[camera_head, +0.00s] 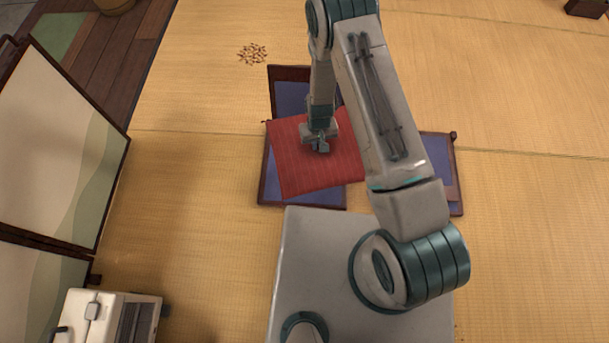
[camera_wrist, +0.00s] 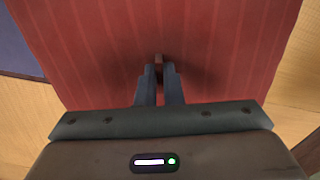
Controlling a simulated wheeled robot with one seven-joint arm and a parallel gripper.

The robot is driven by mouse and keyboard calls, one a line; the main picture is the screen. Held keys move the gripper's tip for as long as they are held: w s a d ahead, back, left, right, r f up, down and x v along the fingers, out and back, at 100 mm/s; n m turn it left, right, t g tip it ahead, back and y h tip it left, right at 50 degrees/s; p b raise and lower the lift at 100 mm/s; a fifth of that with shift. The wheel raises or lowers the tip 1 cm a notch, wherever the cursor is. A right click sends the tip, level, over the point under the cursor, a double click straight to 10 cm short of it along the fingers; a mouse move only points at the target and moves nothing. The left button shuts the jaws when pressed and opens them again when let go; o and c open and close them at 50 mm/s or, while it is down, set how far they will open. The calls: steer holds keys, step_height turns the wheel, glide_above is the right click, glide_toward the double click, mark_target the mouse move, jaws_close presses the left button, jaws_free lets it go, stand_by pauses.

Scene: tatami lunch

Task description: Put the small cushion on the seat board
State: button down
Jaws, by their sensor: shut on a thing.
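The small cushion is a red, faintly striped square (camera_head: 290,165); in the wrist view its red top (camera_wrist: 90,45) fills most of the picture. My gripper (camera_head: 320,149) is over the cushion, and in the wrist view its fingers (camera_wrist: 160,70) are closed together on a small raised red bit of it. Dark-framed blue panels show around the cushion: one part behind it (camera_head: 291,97), one in front (camera_head: 318,197) and one to the right (camera_head: 437,152). The seat board seems to be among them, but cushion and arm hide much. I cannot tell whether the cushion touches it.
Tatami floor (camera_head: 200,200) lies open on both sides. A folding screen (camera_head: 55,150) stands at the left, with a white appliance (camera_head: 110,315) at the lower left. A brown, leaf-like pattern (camera_head: 252,54) shows on the floor behind. A dark object (camera_head: 586,8) is at the far right corner.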

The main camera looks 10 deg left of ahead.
mark_target(304, 156)
steer(key=shift+n, duration=0.4)
steer(key=a+f+b, duration=0.1)
steer(key=f, duration=0.1)
steer(key=a+f+b, duration=0.1)
steer(key=f+b, duration=0.1)
steer(key=f, duration=0.1)
steer(key=s+a+f+b, duration=0.1)
steer(key=a+f+b, duration=0.1)
steer(key=f, duration=0.1)
steer(key=shift+f, duration=0.15)
step_height(304, 156, down, 10)
steer(key=b, duration=0.4)
steer(key=shift+a, duration=0.15)
steer(key=c, duration=2)
jaws_free()
steer(key=shift+f+b, duration=0.2)
steer(key=shift+b, duration=0.15)
steer(key=o, duration=0.4)
steer(key=shift+r, duration=0.1)
steer(key=shift+o, duration=0.2)
